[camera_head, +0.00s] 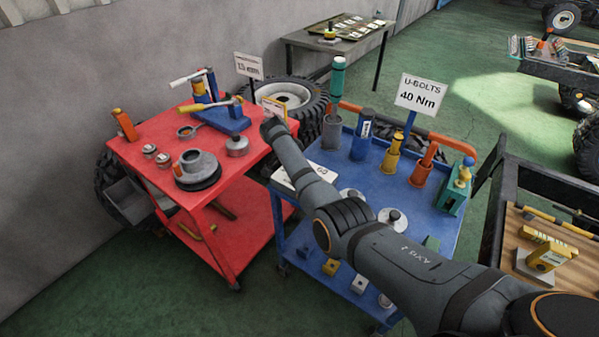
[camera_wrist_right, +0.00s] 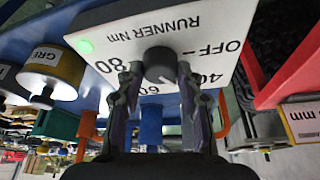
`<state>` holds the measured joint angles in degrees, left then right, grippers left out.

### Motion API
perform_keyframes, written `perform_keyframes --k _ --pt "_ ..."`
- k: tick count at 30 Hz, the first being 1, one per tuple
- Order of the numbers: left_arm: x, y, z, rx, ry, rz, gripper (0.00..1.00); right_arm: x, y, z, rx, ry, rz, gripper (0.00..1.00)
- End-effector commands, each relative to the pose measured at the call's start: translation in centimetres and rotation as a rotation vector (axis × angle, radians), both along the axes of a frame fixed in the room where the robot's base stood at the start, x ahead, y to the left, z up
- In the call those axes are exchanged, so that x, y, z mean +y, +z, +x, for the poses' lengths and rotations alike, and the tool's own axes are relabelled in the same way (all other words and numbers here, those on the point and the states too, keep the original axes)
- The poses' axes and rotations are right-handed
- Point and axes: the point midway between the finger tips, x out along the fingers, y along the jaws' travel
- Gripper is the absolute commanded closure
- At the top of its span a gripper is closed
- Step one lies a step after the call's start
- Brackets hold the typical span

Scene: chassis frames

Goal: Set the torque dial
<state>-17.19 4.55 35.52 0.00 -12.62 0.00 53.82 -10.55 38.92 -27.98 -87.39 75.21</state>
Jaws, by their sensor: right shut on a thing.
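The torque dial is a dark round knob (camera_wrist_right: 160,65) on a white panel (camera_wrist_right: 205,25). The panel, upside down in the right wrist view, reads "RUNNER Nm" with OFF, 40, 60 and 80 around the knob, and a green light (camera_wrist_right: 86,47) glows near its edge. My right gripper (camera_wrist_right: 160,78) is shut on the knob, one finger at each side. I cannot tell which mark the knob points to. In the head view the white panel (camera_head: 296,177) shows at the blue cart's left edge, partly behind my right arm; knob and fingertips are hidden there. My left gripper is not in view.
A sign (camera_head: 420,94) on the blue cart (camera_head: 392,186) reads "U-BOLTS 40 Nm". Several coloured tools stand along the cart's back. A red cart (camera_head: 245,195) with a blue vise-like stand (camera_head: 222,120) is close on the left. A workbench (camera_head: 510,235) stands at right.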

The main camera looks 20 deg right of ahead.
Motion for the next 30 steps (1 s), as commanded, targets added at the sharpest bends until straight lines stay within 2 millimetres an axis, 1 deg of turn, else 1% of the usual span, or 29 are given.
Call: perform_keyframes --k 3,4,6,9,17,20,23,30 --pt "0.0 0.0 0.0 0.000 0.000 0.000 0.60 0.0 0.1 0.0 -0.001 0.000 0.000 0.95" --pt "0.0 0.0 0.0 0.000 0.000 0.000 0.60 0.0 0.1 0.0 -0.001 0.000 0.000 0.61" --pt "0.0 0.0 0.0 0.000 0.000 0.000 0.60 0.0 0.0 0.0 -0.001 0.000 0.000 0.51" --pt "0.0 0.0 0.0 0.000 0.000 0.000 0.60 0.0 0.0 0.0 0.000 0.001 0.000 0.40" --pt "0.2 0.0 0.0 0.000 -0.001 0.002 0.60 0.0 0.0 0.0 0.000 0.001 0.000 0.40" --pt "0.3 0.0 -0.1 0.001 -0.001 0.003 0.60 0.3 0.6 -0.1 0.000 0.001 0.000 0.40" --pt "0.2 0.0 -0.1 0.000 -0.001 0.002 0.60 1.0 2.2 -0.3 -0.004 0.002 0.002 0.40" --pt "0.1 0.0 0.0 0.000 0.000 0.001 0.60 3.0 7.7 -1.2 -0.003 0.002 0.002 0.40"
